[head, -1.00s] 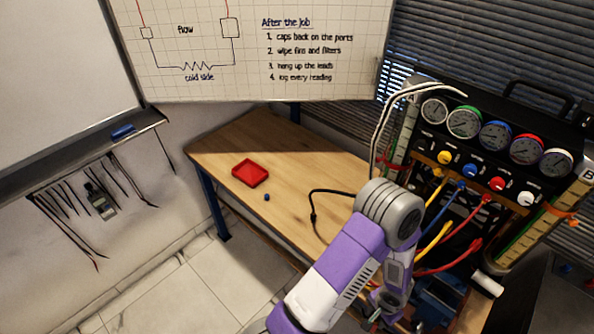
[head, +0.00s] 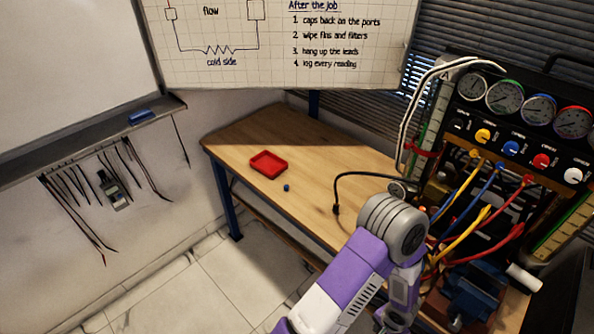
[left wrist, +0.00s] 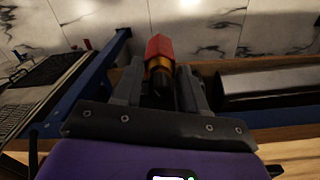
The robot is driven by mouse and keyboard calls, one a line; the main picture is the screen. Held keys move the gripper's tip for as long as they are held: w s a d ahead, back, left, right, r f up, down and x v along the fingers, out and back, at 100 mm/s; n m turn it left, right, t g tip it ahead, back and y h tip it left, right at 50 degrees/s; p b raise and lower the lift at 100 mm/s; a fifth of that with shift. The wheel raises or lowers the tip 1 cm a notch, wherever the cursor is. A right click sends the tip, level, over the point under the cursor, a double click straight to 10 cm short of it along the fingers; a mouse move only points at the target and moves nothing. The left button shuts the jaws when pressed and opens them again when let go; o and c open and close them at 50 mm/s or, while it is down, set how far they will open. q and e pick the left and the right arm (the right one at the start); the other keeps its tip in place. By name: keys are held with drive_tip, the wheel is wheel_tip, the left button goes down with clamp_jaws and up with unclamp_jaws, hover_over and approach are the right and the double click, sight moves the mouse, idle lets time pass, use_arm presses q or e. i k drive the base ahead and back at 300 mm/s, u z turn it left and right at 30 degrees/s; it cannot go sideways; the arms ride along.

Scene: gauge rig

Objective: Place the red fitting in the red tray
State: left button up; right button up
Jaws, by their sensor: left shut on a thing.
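The red fitting (left wrist: 159,47), a red end with a brass-coloured collar, is between the fingers of my left gripper (left wrist: 160,82) in the left wrist view. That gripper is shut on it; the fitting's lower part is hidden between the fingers. In the head view my purple and white left arm reaches towards the gauge rig, and I cannot make out the fitting there. The red tray (head: 268,164) lies empty on the wooden bench, left of and beyond my arm. My right gripper is in neither current view.
A small blue piece (head: 286,188) lies beside the tray. A black cable (head: 365,174) crosses the bench (head: 318,155). The gauge rig (head: 525,110) with coloured hoses and a blue vise (head: 475,295) stand at the right. The bench around the tray is mostly clear.

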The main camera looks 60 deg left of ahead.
sight(269, 166)
drive_tip(key=k, duration=0.25)
drive_tip(key=z, duration=2.5)
drive_tip(key=k, duration=2.5)
drive_tip(key=u, duration=2.6)
